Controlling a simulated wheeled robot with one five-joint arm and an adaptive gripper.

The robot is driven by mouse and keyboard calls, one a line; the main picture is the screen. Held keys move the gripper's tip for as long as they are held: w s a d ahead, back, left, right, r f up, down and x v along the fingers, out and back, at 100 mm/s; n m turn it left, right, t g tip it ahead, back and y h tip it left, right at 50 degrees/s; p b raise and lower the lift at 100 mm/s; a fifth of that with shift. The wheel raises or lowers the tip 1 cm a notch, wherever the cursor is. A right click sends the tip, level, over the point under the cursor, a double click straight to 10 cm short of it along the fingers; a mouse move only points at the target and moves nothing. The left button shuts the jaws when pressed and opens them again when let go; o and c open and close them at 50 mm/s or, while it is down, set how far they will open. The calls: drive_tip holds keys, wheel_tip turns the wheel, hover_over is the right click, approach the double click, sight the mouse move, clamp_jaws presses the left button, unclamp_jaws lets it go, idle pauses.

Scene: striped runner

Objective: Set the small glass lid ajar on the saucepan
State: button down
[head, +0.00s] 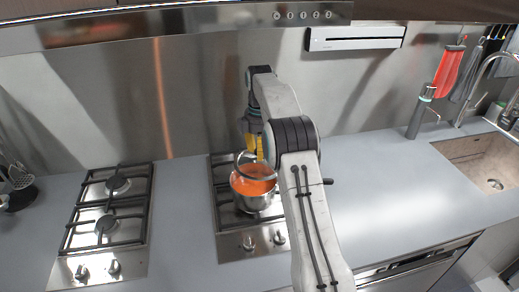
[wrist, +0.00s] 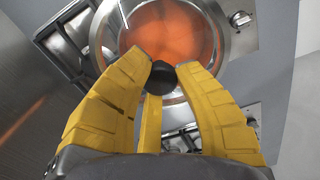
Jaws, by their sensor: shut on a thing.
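The small glass lid (head: 248,170) is clear with a thin rim and a black knob (wrist: 161,78). My gripper (wrist: 164,66) has its yellow fingers closed around the knob. In the head view my gripper (head: 258,152) is above the saucepan (head: 256,203), partly hidden by my arm. The steel saucepan holds orange food, which shows through the glass in the wrist view. The lid is over the pan; I cannot tell whether its rim touches the pan's rim.
The saucepan stands on the right gas hob (head: 226,218). An empty left hob (head: 107,215) is across a strip of counter. The counter (head: 385,190) right of my arm is clear. A dark bottle (head: 419,115) and the sink (head: 485,168) are farther right.

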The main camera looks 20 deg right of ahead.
sight(260, 164)
drive_tip(key=shift+f, duration=1.7)
drive_tip(key=shift+f+b, duration=0.65)
drive_tip(key=shift+f, duration=0.55)
drive_tip(key=shift+f+p, duration=0.1)
drive_tip(key=shift+p, duration=0.25)
drive_tip(key=shift+c, duration=2)
unclamp_jaws()
